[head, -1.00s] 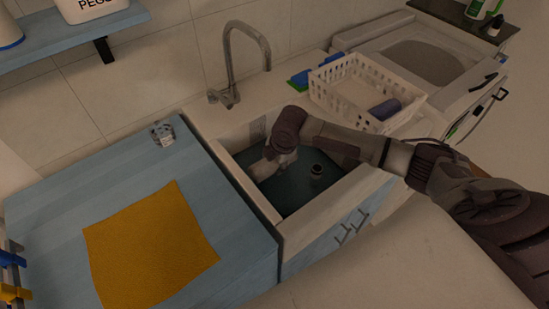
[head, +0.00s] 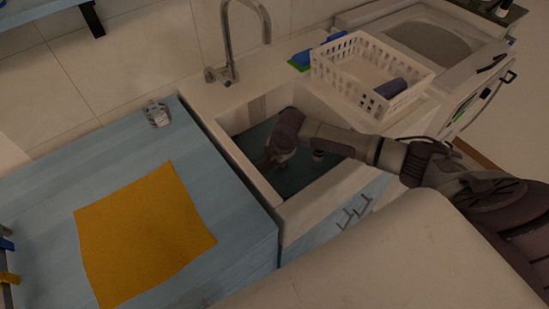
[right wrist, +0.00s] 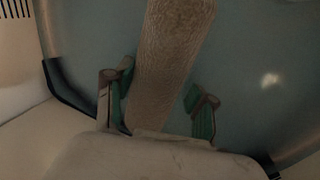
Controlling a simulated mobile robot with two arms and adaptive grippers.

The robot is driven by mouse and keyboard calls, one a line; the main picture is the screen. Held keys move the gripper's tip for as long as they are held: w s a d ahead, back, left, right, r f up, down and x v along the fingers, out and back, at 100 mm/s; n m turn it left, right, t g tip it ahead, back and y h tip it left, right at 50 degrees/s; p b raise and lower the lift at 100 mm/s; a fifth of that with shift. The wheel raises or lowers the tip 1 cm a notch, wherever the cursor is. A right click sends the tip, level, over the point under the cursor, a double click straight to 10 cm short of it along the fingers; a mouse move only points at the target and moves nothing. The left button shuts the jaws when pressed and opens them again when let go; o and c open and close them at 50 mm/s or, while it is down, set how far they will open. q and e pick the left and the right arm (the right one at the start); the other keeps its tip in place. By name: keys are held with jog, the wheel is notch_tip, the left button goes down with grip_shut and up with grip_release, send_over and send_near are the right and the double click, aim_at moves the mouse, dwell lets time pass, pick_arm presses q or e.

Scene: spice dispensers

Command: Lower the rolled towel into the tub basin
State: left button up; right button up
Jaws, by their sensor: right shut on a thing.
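The tub basin (head: 288,181) is a dark blue-grey basin set in the pale sink. The rolled towel (right wrist: 172,45) is a beige textured roll, seen best in the right wrist view. My right gripper (head: 272,160) reaches down inside the sink, and in the right wrist view its green-padded fingers (right wrist: 158,82) stand on both sides of the towel, shut on it. The basin's smooth grey-blue inside (right wrist: 245,60) fills the background there. In the head view my wrist and arm hide most of the towel. I cannot tell whether it touches the basin floor. My left gripper is not in view.
A tall faucet (head: 228,45) stands behind the sink. A white dish rack (head: 335,75) holding a dark roll (head: 391,88) stands at its right. On the blue counter at left lie a yellow cloth (head: 140,235) and a small clear glass (head: 157,114).

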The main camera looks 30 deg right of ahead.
jog(key=o, duration=1.3)
jog(key=v, duration=1.2)
